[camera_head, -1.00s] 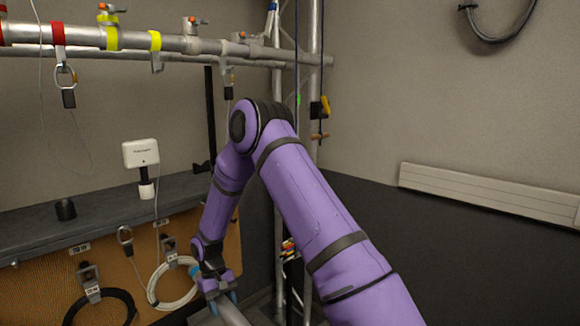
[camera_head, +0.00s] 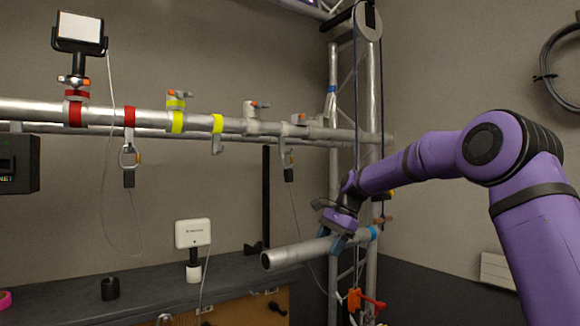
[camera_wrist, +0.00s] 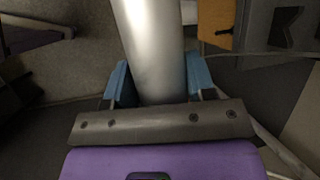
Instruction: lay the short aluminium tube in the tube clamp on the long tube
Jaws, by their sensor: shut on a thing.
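My gripper (camera_head: 338,240) is shut on the short aluminium tube (camera_head: 290,254), with blue fingers on either side of it. The tube is held in the air, nearly level, its open end toward the lower left and a blue band near its right end. In the wrist view the tube (camera_wrist: 153,45) runs away between the fingers. The long tube (camera_head: 150,115) crosses the head view above and left of my gripper, apart from it. Two bare clamps (camera_head: 256,110) and (camera_head: 301,120) sit on its right part; I cannot tell which is the tube clamp.
A lamp (camera_head: 80,32) is clamped at the long tube's left, with red and yellow bands beside it. Carabiners and thin cables hang below. An upright truss (camera_head: 370,95) stands behind my gripper.

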